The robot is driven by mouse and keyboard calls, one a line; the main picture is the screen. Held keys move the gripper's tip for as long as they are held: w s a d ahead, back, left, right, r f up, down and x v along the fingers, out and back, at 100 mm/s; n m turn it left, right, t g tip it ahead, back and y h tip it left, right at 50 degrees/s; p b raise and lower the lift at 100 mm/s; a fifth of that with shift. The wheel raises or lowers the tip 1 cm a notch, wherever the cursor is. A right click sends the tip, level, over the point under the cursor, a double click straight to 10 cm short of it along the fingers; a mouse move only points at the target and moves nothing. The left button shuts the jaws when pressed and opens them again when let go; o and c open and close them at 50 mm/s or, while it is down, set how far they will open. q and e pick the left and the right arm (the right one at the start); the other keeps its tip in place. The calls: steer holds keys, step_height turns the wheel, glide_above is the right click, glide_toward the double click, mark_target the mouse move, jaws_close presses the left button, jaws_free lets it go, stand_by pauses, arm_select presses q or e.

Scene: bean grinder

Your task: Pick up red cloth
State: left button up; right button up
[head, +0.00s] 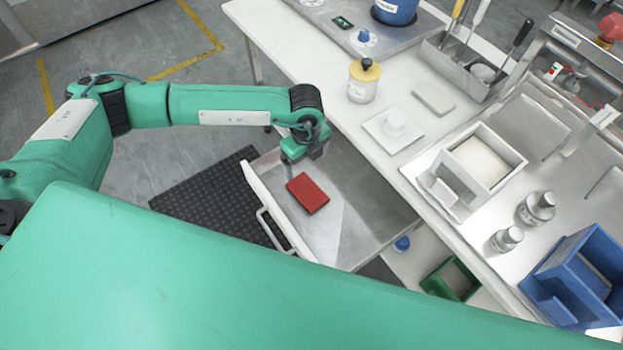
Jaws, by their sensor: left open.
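The red cloth (307,194) is a small flat red block lying in the open metal drawer (350,230), near its left end. My left gripper (291,158) is above the drawer, just behind the cloth in the picture, pointing down. It is open and appears empty. The fingertips are small and partly hidden by the wrist, so I cannot tell their exact height over the drawer floor. The cloth looks apart from the gripper. My right gripper is not in view.
The white table (330,75) runs behind the drawer, with a yellow-lidded jar (363,82), a white square plate (393,130) and a white bin (483,160) on it. Metal bottles (537,208) and a blue bin (575,280) stand right. A green bin (450,280) sits lower.

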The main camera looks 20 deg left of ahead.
arm_select(q)
glide_above(307, 192)
steer(key=f, duration=0.4)
steer(key=f+p, duration=0.1)
steer(key=f, duration=0.1)
steer(key=shift+w+a, duration=0.1)
steer(key=shift+w, duration=0.25)
step_height(307, 192, down, 3)
steer(key=shift+s+r+p, duration=0.1)
steer(key=shift+r+p, duration=0.05)
steer(key=shift+p, duration=0.15)
step_height(307, 192, down, 4)
steer(key=shift+s+r+p, duration=0.1)
steer(key=shift+r+p, duration=0.05)
steer(key=shift+p, duration=0.3)
steer(key=shift+f, duration=0.4)
steer(key=c, duration=1.1)
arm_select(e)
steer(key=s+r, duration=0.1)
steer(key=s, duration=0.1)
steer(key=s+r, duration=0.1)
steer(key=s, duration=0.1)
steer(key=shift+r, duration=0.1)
